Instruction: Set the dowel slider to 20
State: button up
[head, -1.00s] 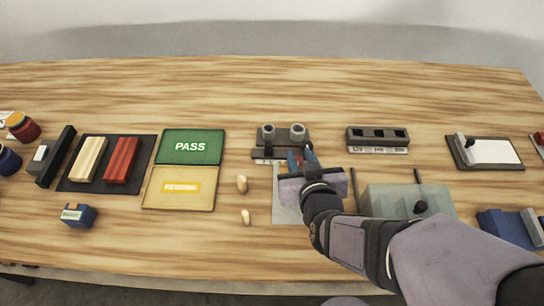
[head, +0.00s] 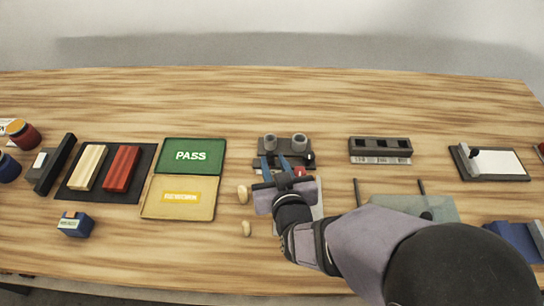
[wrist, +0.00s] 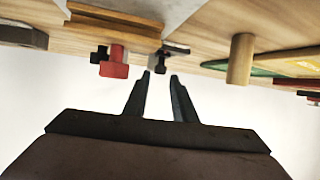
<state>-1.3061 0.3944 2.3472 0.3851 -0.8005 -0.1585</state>
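A dark fixture with two grey round sockets (head: 284,141) stands at the back centre in the head view. A dark rail with a pale strip lies along its front, partly hidden by my gripper, and I cannot read its numbers. I cannot tell for certain which part is the dowel slider. My gripper (head: 273,159) is at the front left of this fixture, its two fingers apart and empty. In the wrist view my gripper (wrist: 160,77) is open. A small dark knob (wrist: 160,63) shows just beyond and between the fingertips. A red T-shaped knob (wrist: 115,62) is left of it.
The green PASS mat (head: 190,156) and yellow mat (head: 179,200) lie further left. A dark slotted block (head: 380,149) is to the right. The table behind is clear.

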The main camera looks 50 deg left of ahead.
aim_at(270, 159)
jog(key=shift+x, duration=1.4)
jog(key=shift+c, duration=0.4)
grip_shut()
jog(key=shift+w+d+f, duration=0.1)
jog(key=shift+w+d, duration=0.05)
jog(key=shift+w, duration=0.05)
jog(key=shift+w+d, duration=0.1)
jog(key=shift+d, duration=0.05)
jog(key=shift+o, duration=0.4)
grip_release()
